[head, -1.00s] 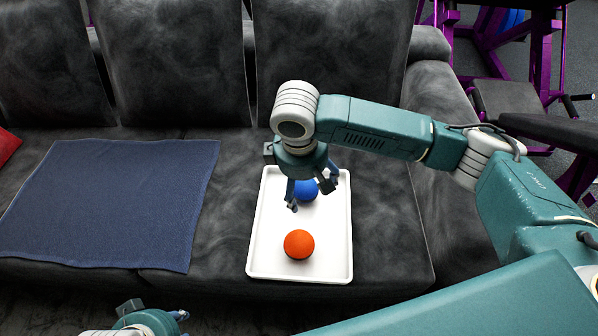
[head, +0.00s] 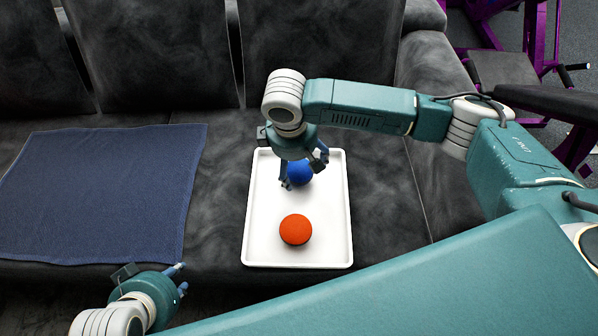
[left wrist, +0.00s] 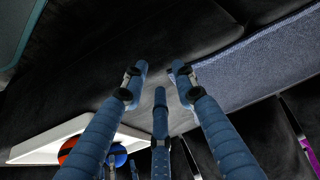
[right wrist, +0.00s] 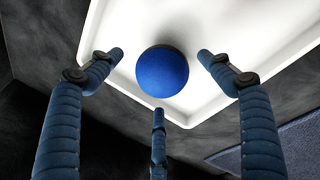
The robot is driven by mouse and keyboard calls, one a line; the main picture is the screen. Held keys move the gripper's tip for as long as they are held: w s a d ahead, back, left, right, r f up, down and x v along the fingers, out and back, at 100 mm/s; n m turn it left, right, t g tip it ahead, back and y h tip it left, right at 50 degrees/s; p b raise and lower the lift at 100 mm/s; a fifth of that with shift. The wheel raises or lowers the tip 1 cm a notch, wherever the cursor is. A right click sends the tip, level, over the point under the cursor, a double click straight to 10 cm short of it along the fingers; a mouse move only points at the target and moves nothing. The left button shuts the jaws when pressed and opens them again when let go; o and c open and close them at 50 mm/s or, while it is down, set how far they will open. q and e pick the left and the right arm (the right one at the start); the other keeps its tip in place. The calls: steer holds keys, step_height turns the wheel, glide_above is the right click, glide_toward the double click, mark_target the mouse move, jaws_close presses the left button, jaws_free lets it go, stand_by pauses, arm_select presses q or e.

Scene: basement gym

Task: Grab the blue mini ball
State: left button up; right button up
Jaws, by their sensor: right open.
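The blue mini ball (head: 300,173) sits on the white tray (head: 262,225) on the couch, toward the tray's back end. It also shows in the right wrist view (right wrist: 162,71). My right gripper (head: 302,176) is open around and just above the ball, with its fingers spread on both sides and apart from it in the right wrist view. An orange ball (head: 295,229) lies nearer the tray's front. My left gripper (head: 180,278) is low at the front left, in front of the couch edge. In the left wrist view its fingers (left wrist: 160,75) are spread and empty.
A dark blue towel (head: 95,195) lies flat on the couch seat (head: 222,170), left of the tray. The couch backrest (head: 320,50) rises behind. Purple gym equipment (head: 540,40) stands at the far right.

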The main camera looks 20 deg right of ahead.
mark_target(299, 171)
arm_select(q)
steer(key=w+d+r+t, duration=0.1)
steer(key=w, duration=0.1)
steer(key=w+d+r+t+b, duration=0.1)
steer(key=w+r, duration=0.1)
steer(key=w, duration=0.1)
steer(key=w+r+t+h, duration=0.1)
steer(key=w+r+t, duration=0.1)
steer(key=w, duration=0.1)
steer(key=shift+w+d, duration=0.15)
steer(key=shift+d, duration=0.25)
arm_select(e)
steer(key=f, duration=0.3)
steer(key=shift+w+d+f, duration=0.15)
steer(key=shift+w+f, duration=0.15)
steer(key=shift+f, duration=0.1)
arm_select(q)
steer(key=shift+w+d+r+t, duration=0.1)
steer(key=shift+w+r+t, duration=0.2)
steer(key=shift+r, duration=0.1)
arm_select(e)
steer(key=c, duration=1.1)
